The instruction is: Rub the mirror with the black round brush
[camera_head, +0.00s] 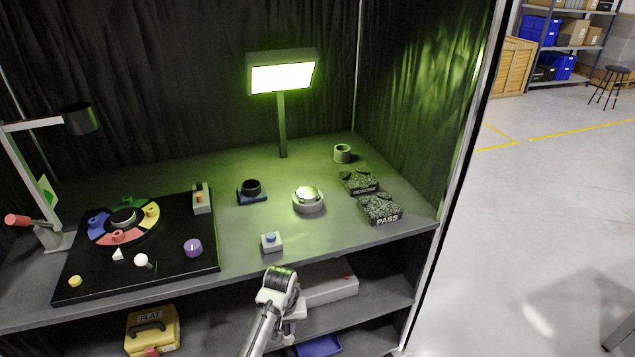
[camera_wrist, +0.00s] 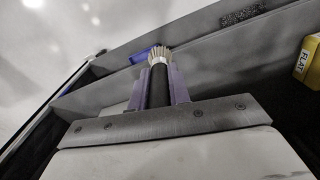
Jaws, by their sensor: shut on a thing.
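My gripper (camera_wrist: 158,82) is shut on a brush with a black round handle (camera_wrist: 157,88); its pale bristles (camera_wrist: 160,53) stick out beyond the purple fingers in the wrist view. In the head view my arm is in front of the table's front edge, and the brush cannot be made out there. The mirror (camera_head: 308,194), a shiny silver dome on a round grey base, sits on the table behind and right of my arm, apart from it.
A lamp (camera_head: 283,75) stands behind the mirror. A black ring on a blue base (camera_head: 251,190), a blue button box (camera_head: 271,242), a grey cup (camera_head: 342,153) and black foam trays (camera_head: 380,208) surround it. A yellow case (camera_head: 152,330) is on the shelf below.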

